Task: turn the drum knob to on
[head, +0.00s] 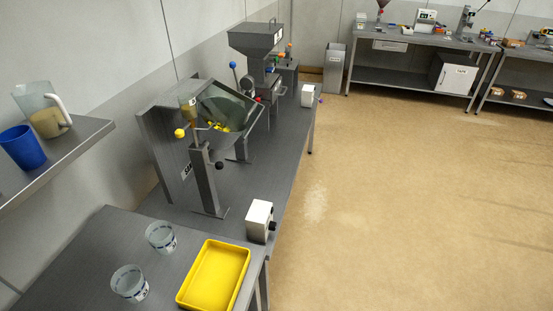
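A tilted drum (232,110) with yellow pieces inside sits in a grey metal frame on the steel bench. A white control box (259,220) stands on the bench's near right edge, in front of the drum. A small black knob (273,226) sticks out of its right side; its on or off setting is too small to read. A second white box (307,95) with a small purple knob (320,101) stands farther back on the same bench edge. I cannot tell from labels which box belongs to the drum. Neither of my grippers is in view.
A yellow tray (184,303) and two clear cups (160,237) (129,283) stand on the near table. A grey hopper machine (256,42) stands behind the drum. A shelf (85,138) holds a jug and blue cup. The floor (400,200) at right is clear.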

